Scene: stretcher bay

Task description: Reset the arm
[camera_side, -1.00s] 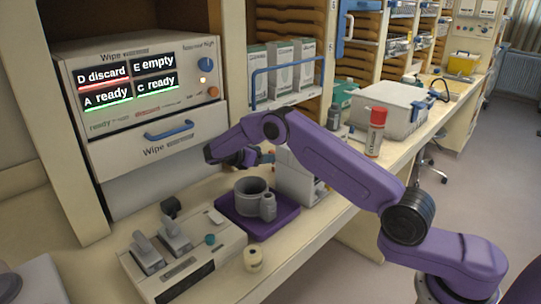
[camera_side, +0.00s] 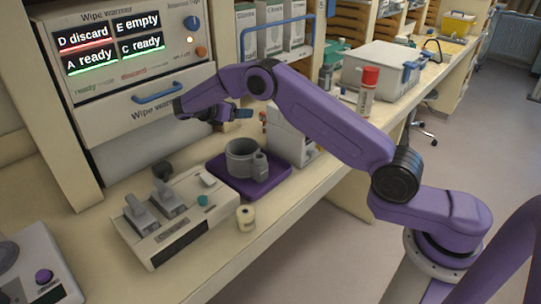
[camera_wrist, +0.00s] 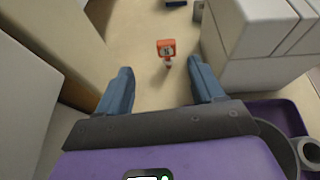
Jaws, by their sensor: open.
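My gripper (camera_side: 240,114) hangs in the air in front of the wipe warmer drawer (camera_side: 145,98), above and behind the purple tray (camera_side: 222,176). In the wrist view my gripper (camera_wrist: 163,84) has its two blue fingers wide apart with nothing between them. An orange-topped item (camera_wrist: 166,48) shows beyond the fingertips, apart from them. My arm is bent, reaching in from the right over the counter edge.
The tray bears a grey cup (camera_side: 240,158) and a small grey container. Left of it stands a switch box (camera_side: 178,215) with levers; a cream roll (camera_side: 246,218) is beside it. A white carton (camera_side: 290,138) and a red-capped can (camera_side: 368,92) stand rightward.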

